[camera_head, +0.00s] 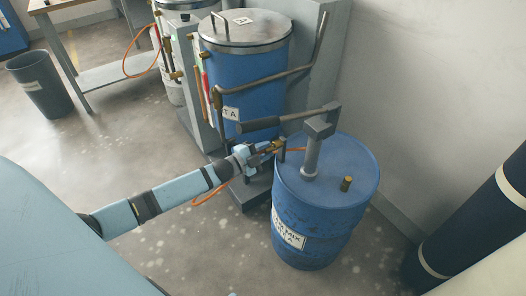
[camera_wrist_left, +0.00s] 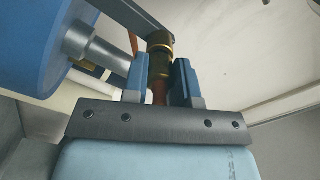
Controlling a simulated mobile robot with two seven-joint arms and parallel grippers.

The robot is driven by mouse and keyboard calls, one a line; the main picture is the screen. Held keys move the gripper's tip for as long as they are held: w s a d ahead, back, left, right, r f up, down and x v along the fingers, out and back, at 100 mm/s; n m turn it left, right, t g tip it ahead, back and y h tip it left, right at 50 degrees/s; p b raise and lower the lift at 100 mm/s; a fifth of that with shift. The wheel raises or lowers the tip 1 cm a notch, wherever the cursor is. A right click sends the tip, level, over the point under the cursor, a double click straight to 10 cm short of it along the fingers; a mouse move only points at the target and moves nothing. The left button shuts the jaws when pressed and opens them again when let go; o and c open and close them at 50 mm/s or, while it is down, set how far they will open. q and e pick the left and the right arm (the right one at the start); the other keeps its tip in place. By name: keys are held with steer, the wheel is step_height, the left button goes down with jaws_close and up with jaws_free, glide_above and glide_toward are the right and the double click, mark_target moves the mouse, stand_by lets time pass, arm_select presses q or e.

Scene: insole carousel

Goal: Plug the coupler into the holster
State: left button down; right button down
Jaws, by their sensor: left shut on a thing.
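My left gripper (camera_head: 268,147) reaches in from the left to the near drum's left rim. It is shut on the brass coupler (camera_wrist_left: 159,62), which sits between its two fingers in the left wrist view (camera_wrist_left: 160,82). An orange hose (camera_head: 208,195) hangs below the gripper. A small dark upright bracket (camera_head: 282,151), which may be the holster, stands at the drum's rim just right of the gripper. In the left wrist view a flat grey bar (camera_wrist_left: 143,17) ends at the coupler's top. I cannot tell whether the coupler is seated in it. My right gripper is not in view.
A larger blue tank (camera_head: 246,75) with a bent metal pipe stands behind. A grey bin (camera_head: 40,88) and a table (camera_head: 110,75) are at far left.

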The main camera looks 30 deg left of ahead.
arm_select(q)
steer(key=shift+w+d, duration=0.1)
steer(key=shift+w, duration=0.2)
steer(key=c, duration=0.8)
jaws_free()
steer(key=shift+c, duration=0.2)
steer(key=p+v, duration=0.2)
steer(key=v, duration=1.1)
steer(key=shift+s, duration=0.4)
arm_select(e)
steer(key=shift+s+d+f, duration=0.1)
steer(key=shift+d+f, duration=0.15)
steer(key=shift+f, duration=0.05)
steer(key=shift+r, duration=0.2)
